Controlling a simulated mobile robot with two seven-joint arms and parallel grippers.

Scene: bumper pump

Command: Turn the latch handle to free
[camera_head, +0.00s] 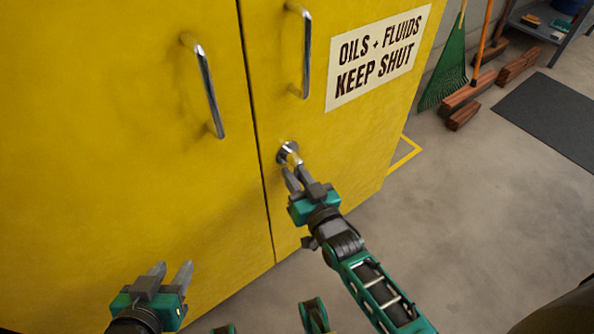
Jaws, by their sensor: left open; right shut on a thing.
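The latch handle (287,152) is a small silver fitting on the right door of the yellow cabinet (130,170), just right of the seam between the doors. My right gripper (294,175) is shut on the latch handle, with its fingers covering part of it. The handle's exact angle is hard to tell behind the fingers. My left gripper (171,273) is open and empty at the lower left, in front of the left door and apart from it.
Two silver bar handles stand out from the doors, one on the left door (209,92) and one on the right (306,55). A sign (377,58) is on the right door.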

